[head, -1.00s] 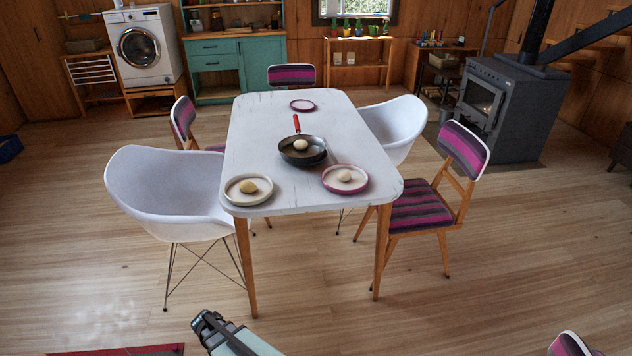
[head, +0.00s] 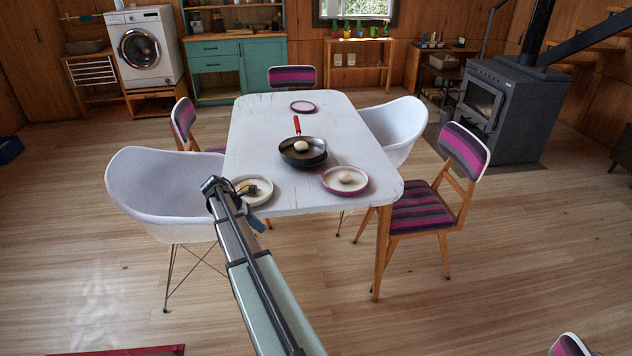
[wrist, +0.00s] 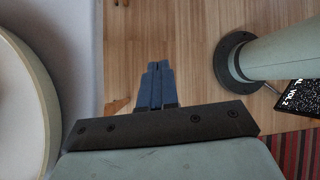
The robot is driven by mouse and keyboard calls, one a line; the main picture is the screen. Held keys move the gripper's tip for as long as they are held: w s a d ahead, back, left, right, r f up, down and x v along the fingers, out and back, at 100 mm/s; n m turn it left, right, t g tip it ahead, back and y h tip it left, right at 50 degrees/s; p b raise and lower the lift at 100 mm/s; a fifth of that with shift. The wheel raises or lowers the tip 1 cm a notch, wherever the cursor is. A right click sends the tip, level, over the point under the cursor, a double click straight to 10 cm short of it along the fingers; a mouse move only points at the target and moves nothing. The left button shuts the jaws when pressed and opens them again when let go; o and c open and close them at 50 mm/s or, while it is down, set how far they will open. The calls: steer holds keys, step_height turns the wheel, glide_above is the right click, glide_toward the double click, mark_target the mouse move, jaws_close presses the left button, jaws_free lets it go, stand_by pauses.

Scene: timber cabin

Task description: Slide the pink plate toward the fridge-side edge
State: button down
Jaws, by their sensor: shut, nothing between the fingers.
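A plate with a pink rim (head: 326,185) stands at the near right corner of the white table (head: 290,206), holding a pale round item (head: 346,177). I cannot tell from the frames which pink plate is meant. No fridge is in view. My gripper (head: 258,225) is at the table's near left edge, beside a pale-rimmed plate (head: 262,197), which my arm partly hides. In the wrist view, my blue fingers (wrist: 156,82) are together and empty, with floor behind them.
A black pan (head: 303,155) with a red handle and a pale item stands mid-table. White chairs (head: 155,190) and striped chairs (head: 425,205) surround the table.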

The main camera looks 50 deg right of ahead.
mark_target(324, 185)
steer(key=shift+h, duration=0.3)
steer(key=d+r, duration=0.1)
steer(key=d, duration=0.1)
steer(key=w+d+r, duration=0.1)
steer(key=d+r, duration=0.1)
steer(key=w+d+r, duration=0.1)
steer(key=d+r, duration=0.1)
steer(key=d, duration=0.1)
steer(key=shift+r, duration=0.2)
steer(key=w+d+r+m+h, duration=0.1)
steer(key=d+r, duration=0.2)
steer(key=d, duration=0.4)
steer(key=w+d+r+m, duration=0.1)
steer(key=d+r+m, duration=0.15)
steer(key=d, duration=0.45)
steer(key=shift+n, duration=0.45)
steer(key=x, duration=0.9)
steer(key=shift+s+d, duration=0.3)
steer(key=shift+s, duration=0.15)
steer(key=shift+s+d+r, duration=0.1)
steer(key=shift+s+d, duration=1.25)
steer(key=shift+d, duration=0.1)
